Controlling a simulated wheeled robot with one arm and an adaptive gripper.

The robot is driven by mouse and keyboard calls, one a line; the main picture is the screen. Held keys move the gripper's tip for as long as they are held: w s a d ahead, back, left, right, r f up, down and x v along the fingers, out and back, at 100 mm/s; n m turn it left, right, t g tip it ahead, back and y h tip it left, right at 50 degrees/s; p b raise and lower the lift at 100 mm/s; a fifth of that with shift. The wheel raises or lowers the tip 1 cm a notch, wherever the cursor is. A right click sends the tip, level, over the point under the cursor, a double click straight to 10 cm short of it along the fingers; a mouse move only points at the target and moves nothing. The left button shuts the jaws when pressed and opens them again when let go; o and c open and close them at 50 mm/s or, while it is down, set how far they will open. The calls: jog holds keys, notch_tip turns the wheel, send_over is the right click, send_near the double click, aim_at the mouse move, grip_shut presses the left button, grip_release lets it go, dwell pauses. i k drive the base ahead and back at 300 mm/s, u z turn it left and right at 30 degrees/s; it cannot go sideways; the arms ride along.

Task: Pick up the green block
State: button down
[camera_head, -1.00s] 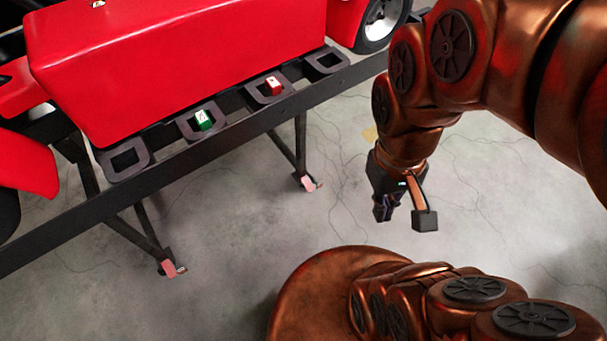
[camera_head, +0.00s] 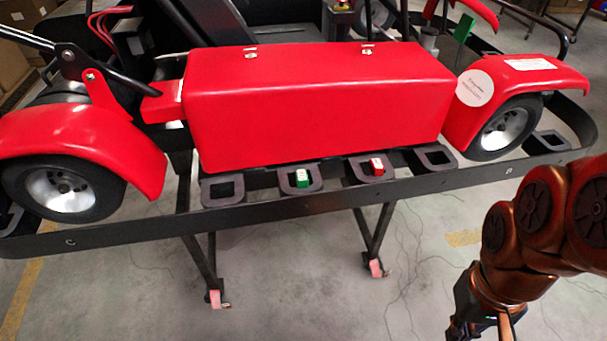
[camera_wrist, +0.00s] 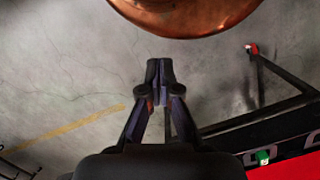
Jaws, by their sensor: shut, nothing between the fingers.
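The green block (camera_head: 302,178) sits in a square black holder on the side rail of the kart stand, left of a red block (camera_head: 377,166) in its own holder. The green block also shows small near the bottom right of the wrist view (camera_wrist: 263,157). My gripper is shut and empty in the wrist view (camera_wrist: 159,70), its fingertips together over bare floor and well apart from the block. In the head view my arm hangs at the lower right, and the fingertips are cut off by the bottom edge.
The red kart body (camera_head: 320,105) rises right behind the holders. The black rail (camera_head: 270,212) runs along their front. Empty holders (camera_head: 222,190) flank the blocks. Stand legs with red-tipped feet (camera_head: 217,299) reach the floor. The concrete floor in front is clear.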

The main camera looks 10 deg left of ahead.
aim_at(301, 176)
jog(key=z, duration=2.4)
jog(key=k, duration=2.45)
jog(key=u, duration=2.15)
jog(key=i, duration=0.5)
